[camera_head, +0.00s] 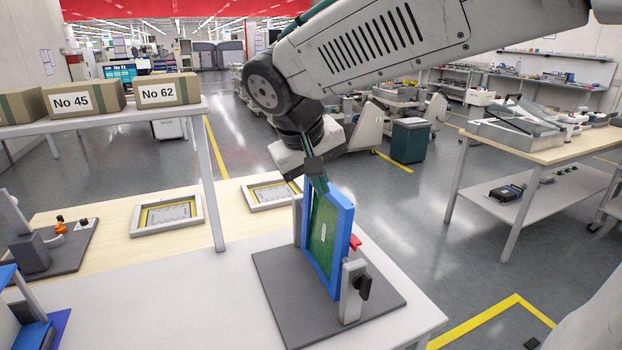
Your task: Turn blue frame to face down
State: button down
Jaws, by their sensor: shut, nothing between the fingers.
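The blue frame (341,238) stands upright on edge with a green board (324,233) inside it. It is held between posts of a fixture on a dark grey base plate (280,300), at the right end of the light table. A grey post with a black knob (354,289) is at its near end, and a small red part (355,242) is beside it. My gripper (315,180) is at the top far corner of the frame, shut with nothing held. I cannot tell whether it touches the frame. The far post is partly hidden.
Two grey trays with yellow borders (136,222) lie on the wooden part of the table (110,212). A shelf (120,116) carries boxes No 45 (84,100) and No 62 (168,91) at left. Another workbench (540,145) stands at right.

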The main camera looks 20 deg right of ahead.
jog(key=w+a+r+m+t+h, duration=0.1)
jog(key=w+a, duration=0.1)
jog(key=w, duration=0.3)
jog(key=w+a+r+t, duration=0.1)
jog(key=w+a, duration=0.2)
jog(key=w, duration=0.1)
jog(key=w+d+f, duration=0.4)
jog(key=d+f, duration=0.4)
jog(key=shift+d, duration=0.4)
